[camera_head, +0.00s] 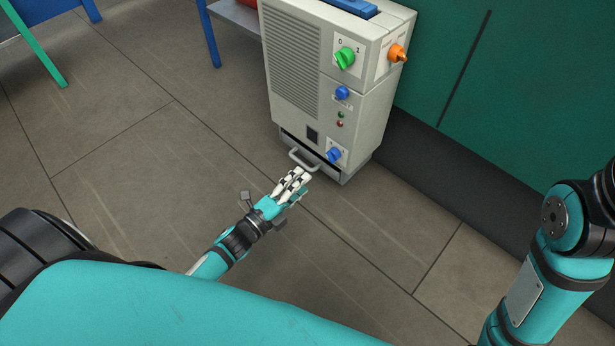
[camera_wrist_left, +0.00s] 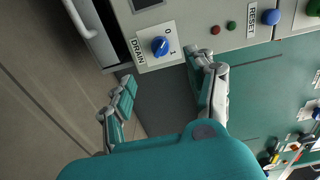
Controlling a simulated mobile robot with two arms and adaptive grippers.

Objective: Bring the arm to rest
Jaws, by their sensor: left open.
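My left gripper (camera_head: 294,180) is low in front of a grey machine (camera_head: 292,75) in the head view, close to the handle (camera_head: 301,160) at the machine's foot. In the left wrist view the two fingers of the left gripper (camera_wrist_left: 166,88) are spread apart with nothing between them. The blue DRAIN knob (camera_wrist_left: 160,46) lies ahead of the fingers; it also shows in the head view (camera_head: 334,155). Whether the gripper touches the handle is unclear in the head view; in the wrist view the handle (camera_wrist_left: 80,18) stands apart from the fingers. My right gripper is out of view.
The machine also carries a green knob (camera_head: 345,58), an orange knob (camera_head: 397,53) and a blue RESET button (camera_head: 342,92). A dark green wall (camera_head: 520,80) stands behind it. Blue table legs (camera_head: 209,38) stand at the upper left. The floor (camera_head: 130,150) left of the machine is clear.

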